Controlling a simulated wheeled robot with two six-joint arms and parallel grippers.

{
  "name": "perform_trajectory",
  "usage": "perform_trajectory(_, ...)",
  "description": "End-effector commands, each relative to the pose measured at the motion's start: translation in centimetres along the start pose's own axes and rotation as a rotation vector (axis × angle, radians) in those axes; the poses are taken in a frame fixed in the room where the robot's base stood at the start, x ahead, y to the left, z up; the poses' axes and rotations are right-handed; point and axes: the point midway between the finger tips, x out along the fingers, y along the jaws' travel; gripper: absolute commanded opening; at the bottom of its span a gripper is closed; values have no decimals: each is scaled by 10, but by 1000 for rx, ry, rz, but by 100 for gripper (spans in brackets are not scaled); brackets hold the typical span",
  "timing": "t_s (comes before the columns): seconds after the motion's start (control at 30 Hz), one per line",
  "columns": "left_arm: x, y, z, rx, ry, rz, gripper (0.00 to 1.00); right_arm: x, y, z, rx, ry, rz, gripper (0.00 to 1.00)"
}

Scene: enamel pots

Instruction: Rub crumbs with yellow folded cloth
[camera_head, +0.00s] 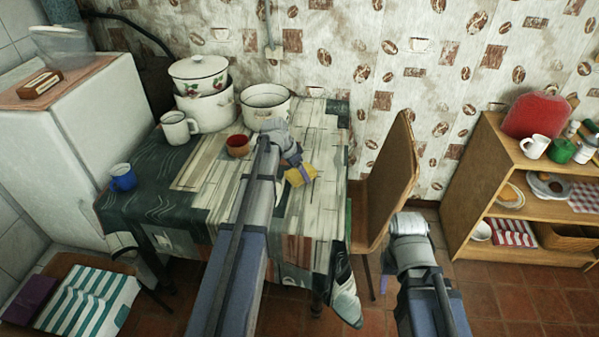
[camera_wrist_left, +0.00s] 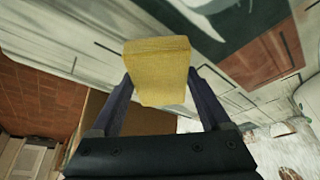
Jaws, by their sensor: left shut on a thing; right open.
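The yellow folded cloth (camera_head: 300,176) is at the right part of the table, over the patterned tablecloth. My left gripper (camera_head: 297,168) is shut on it; the arm hides part of the grip in the head view. In the left wrist view the cloth (camera_wrist_left: 160,72) sits between the two dark fingers, with the tablecloth behind it. I cannot tell whether it touches the table. No crumbs can be made out in either view. My right gripper (camera_head: 388,284) is open, low beside the chair and right of the table; its wrist hides most of it.
A red-brown cup (camera_head: 238,146), white mug (camera_head: 179,128), blue mug (camera_head: 123,178), stacked lidded pots (camera_head: 205,105) and an open pot (camera_head: 264,104) stand on the table (camera_head: 205,180). A wooden chair (camera_head: 385,180) is at its right. A shelf (camera_head: 490,180) stands further right.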

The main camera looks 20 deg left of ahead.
Motion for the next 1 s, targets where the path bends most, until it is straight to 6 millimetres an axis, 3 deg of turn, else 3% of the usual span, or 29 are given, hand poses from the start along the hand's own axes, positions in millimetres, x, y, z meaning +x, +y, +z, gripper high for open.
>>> perform_trajectory(0.17,-20,0,-8,0,0,0,36,-21,2,1,0,0,0,50)
perform_trajectory(0.57,-21,0,-8,0,0,0,36,-22,2,1,0,0,0,50)
perform_trajectory(1.0,-49,0,-20,0,0,0,36,-53,5,3,0,0,0,50)
